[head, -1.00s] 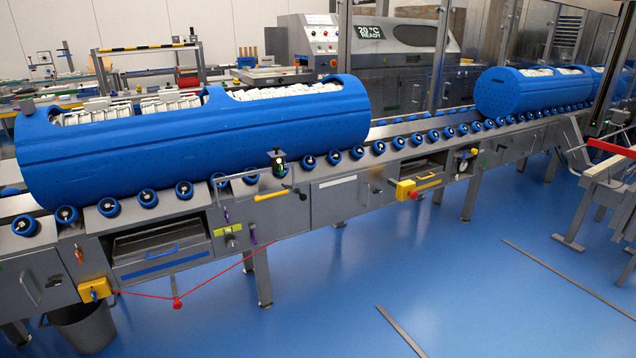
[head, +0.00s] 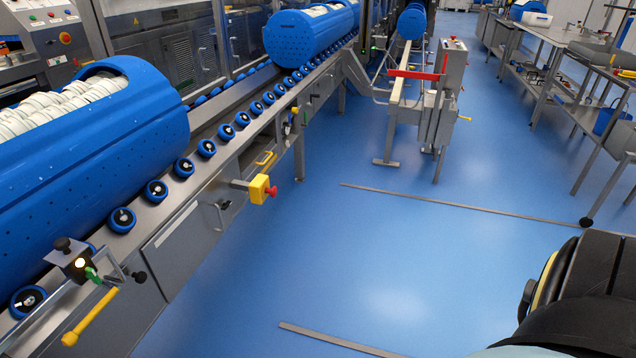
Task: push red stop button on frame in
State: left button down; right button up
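A red stop button (head: 272,191) sticks out from a yellow box (head: 258,189) on the side of the conveyor frame (head: 232,165), left of the picture's middle. It faces right, over the blue floor. Neither of my grippers shows in the head view. A dark, rounded part of my own body fills the lower right corner. Nothing of mine is near or touching the button.
Blue tubs (head: 100,160) with white contents lie on the roller conveyor. A yellow-handled lever (head: 90,318) juts out at lower left. A grey post with a control box (head: 450,85) stands farther back. Flat metal strips (head: 460,207) lie on the otherwise open floor. Benches (head: 570,60) line the right.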

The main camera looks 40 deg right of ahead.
aim_at(273, 191)
jog(key=z, duration=0.9)
jog(key=i, duration=0.7)
jog(key=z, duration=0.8)
